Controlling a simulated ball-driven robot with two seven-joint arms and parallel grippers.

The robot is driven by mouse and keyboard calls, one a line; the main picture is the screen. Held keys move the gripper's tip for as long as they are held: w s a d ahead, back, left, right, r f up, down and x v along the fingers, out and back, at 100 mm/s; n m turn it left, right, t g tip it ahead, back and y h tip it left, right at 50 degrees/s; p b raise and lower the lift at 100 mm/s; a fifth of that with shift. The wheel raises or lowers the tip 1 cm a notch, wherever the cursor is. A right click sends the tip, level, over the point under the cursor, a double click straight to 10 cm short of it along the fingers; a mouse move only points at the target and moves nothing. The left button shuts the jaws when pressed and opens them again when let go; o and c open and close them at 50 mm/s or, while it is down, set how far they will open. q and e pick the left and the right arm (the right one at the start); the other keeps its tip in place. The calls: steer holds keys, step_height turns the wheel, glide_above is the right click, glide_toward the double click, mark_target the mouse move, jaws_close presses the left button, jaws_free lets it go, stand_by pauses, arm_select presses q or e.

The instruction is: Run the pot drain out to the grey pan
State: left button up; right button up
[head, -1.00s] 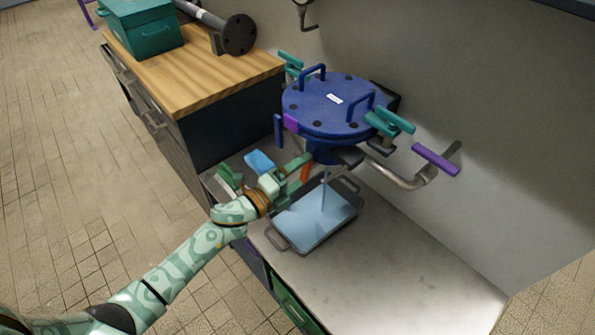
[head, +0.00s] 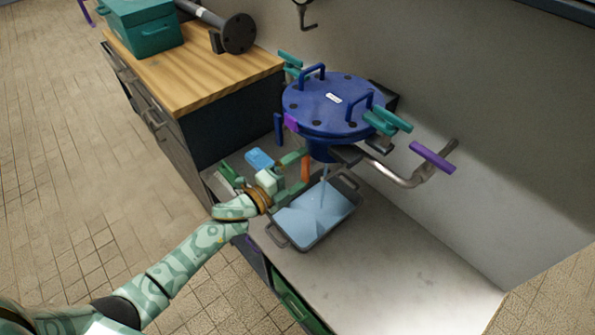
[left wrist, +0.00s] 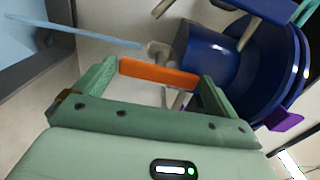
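The blue pot (head: 333,105) has a bolted lid and hangs over the bench by the wall. A thin stream (head: 323,190) falls from under it into the grey pan (head: 276,233), which holds pale blue liquid. The orange drain lever (head: 305,168) hangs below the pot, left of the stream. My left gripper (head: 298,178) is beside the lever, fingers apart. In the left wrist view the lever (left wrist: 159,75) lies across the gap at the fingertips of the left gripper (left wrist: 155,85); no firm grip shows. My right gripper is not in view.
A wooden-topped cabinet (head: 190,75) with a teal box (head: 141,28) and a flanged pipe (head: 237,34) stands at the back left. A bent pipe with a purple handle (head: 432,157) sticks out on the right. The bench top (head: 400,245) right of the pan is clear.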

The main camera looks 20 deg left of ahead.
arm_select(q)
steer(key=shift+s, duration=0.1)
steer(key=p+v, duration=0.2)
steer(key=v, duration=1.4)
steer(key=shift+s, duration=0.1)
